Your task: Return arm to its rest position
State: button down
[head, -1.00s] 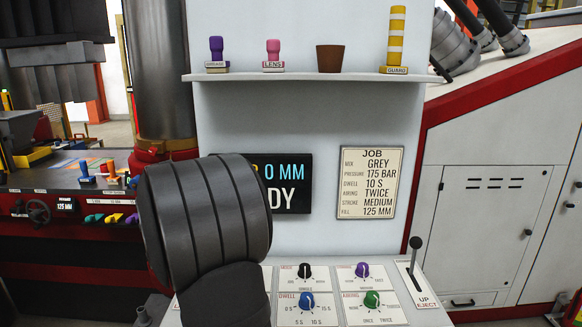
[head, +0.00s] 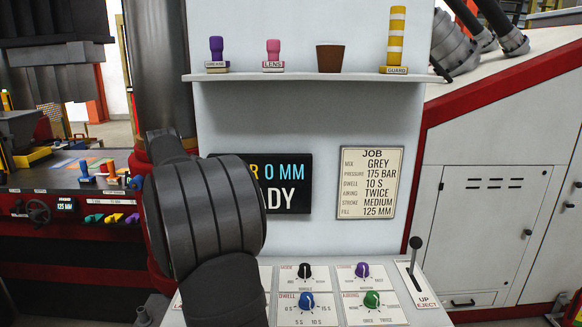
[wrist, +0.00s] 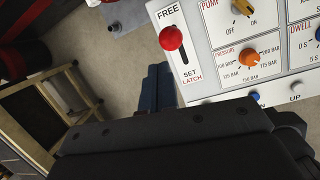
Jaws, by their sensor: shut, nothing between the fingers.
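My gripper (wrist: 158,88) shows in the wrist view, its dark fingers shut together with nothing between them. It is over the floor, to the left of the control panel (wrist: 212,84) in that picture, and seems clear of it. In the head view my dark arm link stands in front of the console's left part and hides some of the display (head: 287,184) and panel. The gripper itself does not show in the head view.
The wrist view shows a red-knobbed latch lever (wrist: 171,38), an orange pressure knob (wrist: 232,59) and a wooden-framed stand (wrist: 60,95). In the head view, an eject lever (head: 415,256) stands at right and a shelf (head: 300,77) holds several items.

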jog(key=s+f, duration=1.4)
jog(key=shift+s+f, duration=0.2)
jog(key=shift+f, duration=0.15)
jog(key=v, duration=0.9)
jog(key=shift+s+r, duration=0.25)
jog(key=shift+s, duration=0.25)
